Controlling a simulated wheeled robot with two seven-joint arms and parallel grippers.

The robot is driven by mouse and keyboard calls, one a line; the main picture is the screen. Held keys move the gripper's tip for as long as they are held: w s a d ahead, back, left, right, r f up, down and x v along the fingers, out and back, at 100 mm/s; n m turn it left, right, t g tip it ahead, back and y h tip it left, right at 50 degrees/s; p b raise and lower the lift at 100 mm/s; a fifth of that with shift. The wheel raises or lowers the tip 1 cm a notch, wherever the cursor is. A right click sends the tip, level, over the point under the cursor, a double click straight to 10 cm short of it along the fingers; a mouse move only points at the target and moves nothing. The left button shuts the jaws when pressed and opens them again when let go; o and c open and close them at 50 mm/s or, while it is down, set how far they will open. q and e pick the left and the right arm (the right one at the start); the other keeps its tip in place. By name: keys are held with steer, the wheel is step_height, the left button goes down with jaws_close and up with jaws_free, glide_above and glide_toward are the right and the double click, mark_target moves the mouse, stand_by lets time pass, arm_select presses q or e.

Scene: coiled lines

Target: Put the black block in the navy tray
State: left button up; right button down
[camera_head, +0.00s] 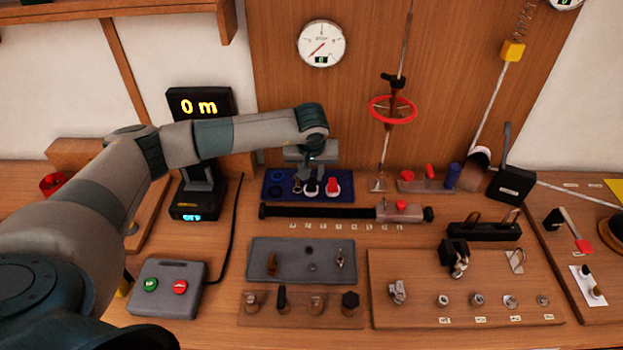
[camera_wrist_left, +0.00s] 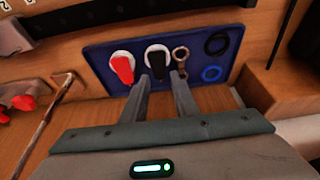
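The navy tray (camera_head: 349,183) lies flat on the bench below the wall panel; it also shows in the left wrist view (camera_wrist_left: 97,56). A black block (camera_head: 310,188) with a white round part lies in the middle of the tray, beside a red one; the left wrist view shows it too (camera_wrist_left: 157,62). My left gripper (camera_head: 312,171) is above the tray, pointing down at the black block. In the left wrist view its two fingers (camera_wrist_left: 161,80) are apart, with the black block just beyond and between their tips. Contact cannot be told. My right gripper is not in view.
A black rod (camera_head: 320,212) lies just in front. A grey mat (camera_head: 290,246) with small parts, a display stand (camera_head: 198,190) and a button box (camera_head: 168,288) stand nearby.

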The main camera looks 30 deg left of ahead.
mark_target(311, 192)
arm_select(q)
steer(key=b+v, duration=0.3)
steer(key=v, duration=0.6)
stand_by(0.6)
